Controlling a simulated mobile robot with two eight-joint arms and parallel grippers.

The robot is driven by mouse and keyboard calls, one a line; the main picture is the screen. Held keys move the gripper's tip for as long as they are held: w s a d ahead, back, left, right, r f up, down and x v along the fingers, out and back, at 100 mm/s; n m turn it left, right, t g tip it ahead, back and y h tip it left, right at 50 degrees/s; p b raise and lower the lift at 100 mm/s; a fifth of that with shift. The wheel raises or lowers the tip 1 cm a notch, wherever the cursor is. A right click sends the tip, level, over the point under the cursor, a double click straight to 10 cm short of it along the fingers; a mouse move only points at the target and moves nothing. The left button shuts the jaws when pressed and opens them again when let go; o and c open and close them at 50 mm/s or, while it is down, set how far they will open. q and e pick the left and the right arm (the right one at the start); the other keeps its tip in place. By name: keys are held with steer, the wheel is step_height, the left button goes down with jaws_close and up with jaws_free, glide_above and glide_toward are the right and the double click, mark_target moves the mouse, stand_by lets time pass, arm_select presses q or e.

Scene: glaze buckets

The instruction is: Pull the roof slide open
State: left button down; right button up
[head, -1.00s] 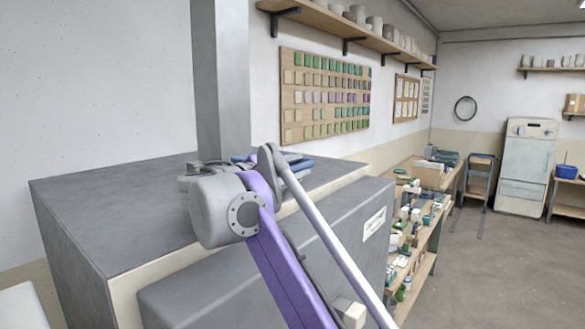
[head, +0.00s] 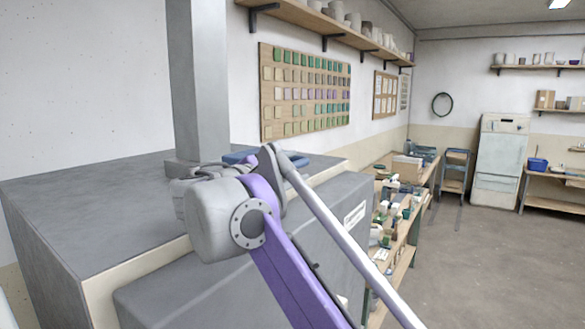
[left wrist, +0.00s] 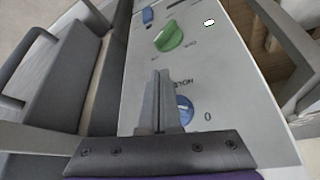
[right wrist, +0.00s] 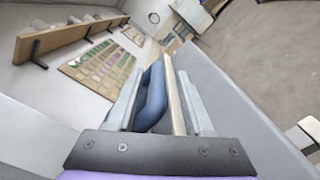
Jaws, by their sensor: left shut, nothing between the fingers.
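A large grey box (head: 90,215) with a flat roof fills the left of the head view, and a grey column (head: 197,80) rises from it. A blue part (head: 296,160) lies on the roof behind my right arm, partly hidden; I cannot tell whether it is the slide. In the right wrist view, my right gripper (right wrist: 158,75) has its fingers apart, with a rounded blue part (right wrist: 152,95) between them in the picture; contact is unclear. My left gripper (left wrist: 161,78) is shut and empty before a pale panel (left wrist: 215,70), out of the head view.
The panel carries a green knob (left wrist: 169,36) and a blue knob (left wrist: 184,108). A wall shelf (head: 325,22) with pots and a tile board (head: 305,90) are behind. A loaded bench (head: 400,225) stands right of the box; the floor (head: 490,260) beyond is open.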

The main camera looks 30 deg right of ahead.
steer(key=shift+a, duration=0.1)
steer(key=v, duration=1)
steer(key=shift+s+a, duration=0.1)
steer(key=shift+a, duration=0.2)
steer(key=shift+f, duration=0.1)
